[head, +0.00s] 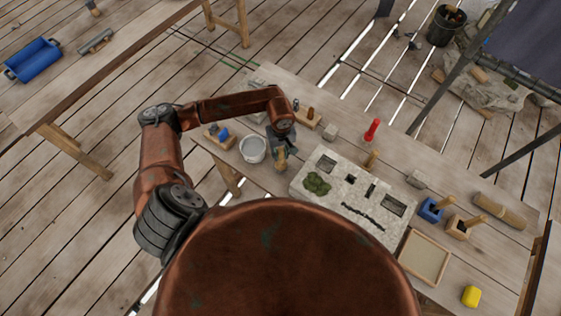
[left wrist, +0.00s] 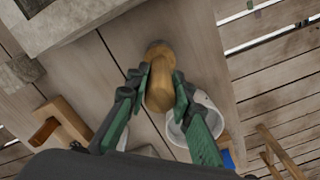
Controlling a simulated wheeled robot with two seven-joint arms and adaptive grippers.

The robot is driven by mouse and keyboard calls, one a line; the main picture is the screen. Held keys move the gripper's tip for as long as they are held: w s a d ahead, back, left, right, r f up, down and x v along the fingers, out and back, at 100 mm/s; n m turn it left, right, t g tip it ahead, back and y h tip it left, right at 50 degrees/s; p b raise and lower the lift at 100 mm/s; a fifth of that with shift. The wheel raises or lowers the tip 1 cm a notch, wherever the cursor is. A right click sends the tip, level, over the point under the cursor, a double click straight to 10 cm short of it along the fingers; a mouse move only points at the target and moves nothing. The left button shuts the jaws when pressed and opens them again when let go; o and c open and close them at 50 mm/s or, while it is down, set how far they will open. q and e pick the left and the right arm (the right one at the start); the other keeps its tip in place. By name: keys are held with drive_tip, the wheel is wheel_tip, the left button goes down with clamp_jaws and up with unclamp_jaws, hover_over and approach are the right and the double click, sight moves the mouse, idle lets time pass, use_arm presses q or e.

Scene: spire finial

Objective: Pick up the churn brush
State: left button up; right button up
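The churn brush (head: 281,162) has a wooden, tan handle and stands on the bench beside the grey bucket, by the near edge. In the left wrist view the handle of the brush (left wrist: 161,82) lies between the fingers, with a dark round part at its far end. My left gripper (head: 283,145) reaches down over it. In the left wrist view the green pads of my left gripper (left wrist: 161,75) touch both sides of the handle. I cannot tell whether the brush is off the bench. My right gripper is not in view.
The grey bucket (head: 252,149) stands close beside the brush and also shows in the left wrist view (left wrist: 203,112). A pale stone block (head: 337,195) with recesses lies to the right. A wooden holder (head: 307,118) and a red tool (head: 373,129) stand farther back.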

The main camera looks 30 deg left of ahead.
use_arm(q)
clamp_jaws()
drive_tip(key=shift+r, duration=0.1)
